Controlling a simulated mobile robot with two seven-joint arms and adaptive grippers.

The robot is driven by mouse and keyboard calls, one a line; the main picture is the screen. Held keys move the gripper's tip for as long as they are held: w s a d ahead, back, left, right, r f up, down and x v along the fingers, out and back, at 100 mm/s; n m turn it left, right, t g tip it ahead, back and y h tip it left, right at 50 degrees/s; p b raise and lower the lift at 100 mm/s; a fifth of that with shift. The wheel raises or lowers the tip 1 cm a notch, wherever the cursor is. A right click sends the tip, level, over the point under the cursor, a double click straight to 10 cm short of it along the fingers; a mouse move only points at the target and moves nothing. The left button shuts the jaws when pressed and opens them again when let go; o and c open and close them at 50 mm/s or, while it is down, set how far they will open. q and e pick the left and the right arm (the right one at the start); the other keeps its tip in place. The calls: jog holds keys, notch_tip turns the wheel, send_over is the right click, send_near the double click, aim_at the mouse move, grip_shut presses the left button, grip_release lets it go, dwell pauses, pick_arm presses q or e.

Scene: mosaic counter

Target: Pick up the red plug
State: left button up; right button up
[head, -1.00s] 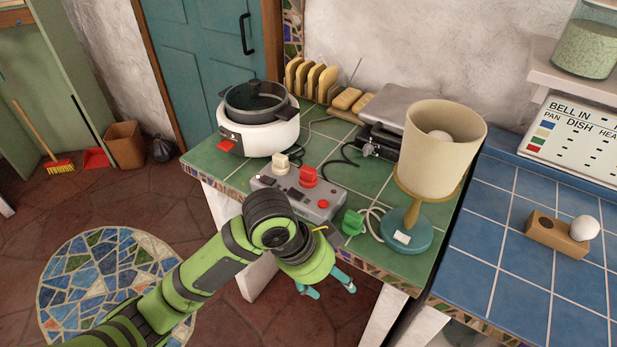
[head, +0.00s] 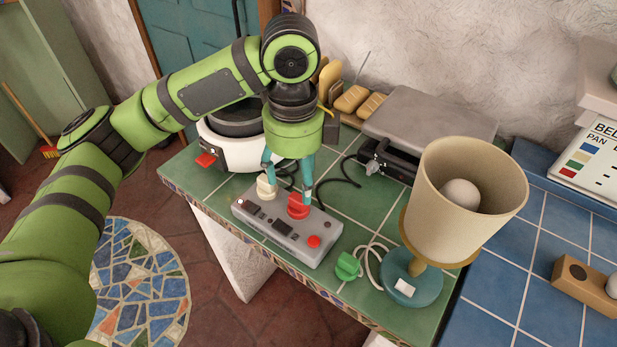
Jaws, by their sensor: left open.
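The red plug (head: 298,206) stands in the grey power strip (head: 285,233) on the green-tiled counter. A white plug (head: 265,187) sits in the strip to its left. My left gripper (head: 287,194) is open and points down over the strip. One teal finger is by the white plug and the other is just above or against the red plug; I cannot tell whether it touches. My right gripper is not in view.
A green plug (head: 348,266) lies loose beside a lamp (head: 459,205) on the right. A white cooker (head: 228,148) is partly hidden behind my arm. A grey press-like appliance (head: 428,125) and a toast rack (head: 329,77) stand behind. Black cords lie behind the strip.

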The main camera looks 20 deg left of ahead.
aim_at(298, 198)
pick_arm(q)
jog(key=shift+w, duration=0.2)
jog(key=f, duration=0.1)
jog(key=f+p, duration=0.1)
jog(key=f, duration=0.1)
jog(key=shift+s+f, duration=0.25)
jog(key=shift+s, duration=0.15)
notch_tip(298, 198, down, 2)
jog(key=shift+w+f, duration=0.15)
jog(key=shift+f, duration=0.1)
jog(key=shift+w+f, duration=0.1)
jog(key=shift+f, duration=0.25)
jog(key=c, duration=1.2)
jog(key=shift+c, duration=0.2)
notch_tip(298, 198, up, 10)
jog(key=shift+d+f, duration=0.1)
jog(key=shift+f, duration=0.1)
jog(key=shift+r, duration=0.25)
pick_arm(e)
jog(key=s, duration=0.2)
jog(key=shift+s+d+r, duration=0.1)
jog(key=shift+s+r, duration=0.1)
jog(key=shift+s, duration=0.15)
